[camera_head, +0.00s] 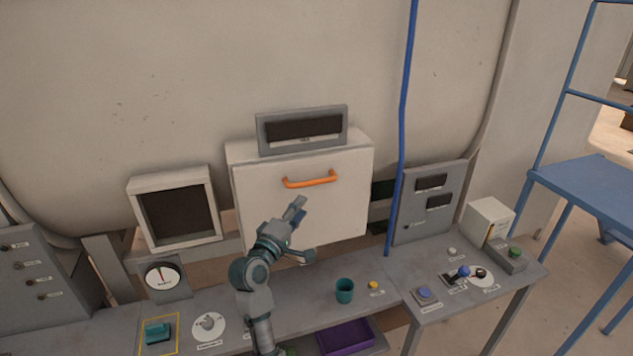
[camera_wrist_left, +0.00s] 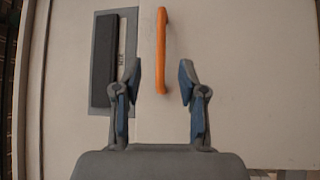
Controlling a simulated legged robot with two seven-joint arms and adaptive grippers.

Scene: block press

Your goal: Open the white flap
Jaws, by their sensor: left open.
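The white flap (camera_head: 335,215) is the front of a white box on the wall, and it is shut. An orange handle (camera_head: 311,180) runs across its upper part. My left gripper (camera_head: 300,207) is in front of the flap, a little below the handle. In the left wrist view my left gripper (camera_wrist_left: 160,80) is open, with its two fingers apart. The orange handle (camera_wrist_left: 162,50) shows upright between and just beyond the fingertips, and the fingers do not hold it. The white flap (camera_wrist_left: 240,60) fills the right of that view. My right gripper is not in view.
A grey display panel (camera_head: 303,128) sits on top of the box. A blue pipe (camera_head: 405,130) runs down at its right. The grey desk (camera_head: 315,285) below carries a teal cup (camera_head: 345,291) and several knobs. A purple tray (camera_head: 346,338) lies below the desk.

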